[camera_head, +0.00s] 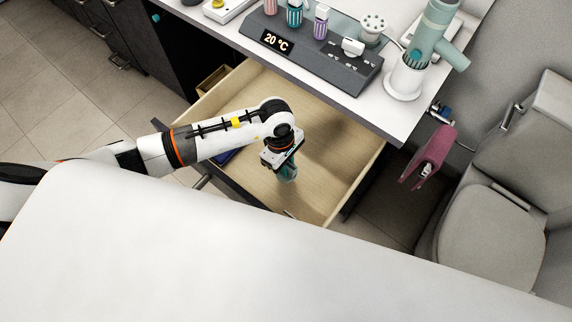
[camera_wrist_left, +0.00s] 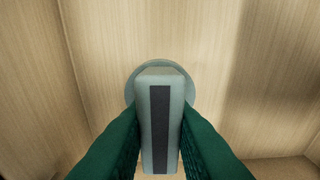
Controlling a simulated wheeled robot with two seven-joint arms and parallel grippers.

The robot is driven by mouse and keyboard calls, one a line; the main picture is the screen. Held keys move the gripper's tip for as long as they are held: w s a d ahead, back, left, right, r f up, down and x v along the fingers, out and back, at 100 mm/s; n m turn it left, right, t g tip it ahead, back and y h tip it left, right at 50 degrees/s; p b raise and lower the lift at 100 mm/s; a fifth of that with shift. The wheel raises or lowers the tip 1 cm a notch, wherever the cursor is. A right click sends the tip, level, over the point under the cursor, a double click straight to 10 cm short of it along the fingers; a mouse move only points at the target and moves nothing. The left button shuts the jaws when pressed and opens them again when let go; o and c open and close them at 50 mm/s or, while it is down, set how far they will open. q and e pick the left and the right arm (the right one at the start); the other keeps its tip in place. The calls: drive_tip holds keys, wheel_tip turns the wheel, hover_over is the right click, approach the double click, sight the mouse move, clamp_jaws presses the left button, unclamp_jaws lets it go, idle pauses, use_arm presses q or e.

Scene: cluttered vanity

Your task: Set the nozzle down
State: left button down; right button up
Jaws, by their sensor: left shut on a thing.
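The nozzle (camera_wrist_left: 160,115) is a pale grey-green piece with a dark strip along it and a round rim at its far end. It is between the two green fingers of my left gripper (camera_wrist_left: 160,150), which is shut on it. I cannot tell whether the nozzle touches the drawer floor. My right gripper is not in view.
The white vanity top (camera_head: 405,115) above the drawer holds a dark display stand (camera_head: 310,55) and a green hair dryer (camera_head: 435,30) in a white holder. A maroon item (camera_head: 428,158) hangs at the vanity's right side. The toilet (camera_head: 490,225) stands at right. Much of the drawer floor is bare.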

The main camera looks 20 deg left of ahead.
use_arm(q)
drive_tip(key=shift+f, duration=2.1)
drive_tip(key=shift+f, duration=0.1)
drive_tip(key=c, duration=1.3)
unclamp_jaws()
drive_tip(key=shift+r, duration=0.3)
drive_tip(key=r, duration=0.4)
drive_tip(key=a+r, duration=0.1)
drive_tip(key=r, duration=0.6)
drive_tip(key=shift+w+a+r, duration=0.3)
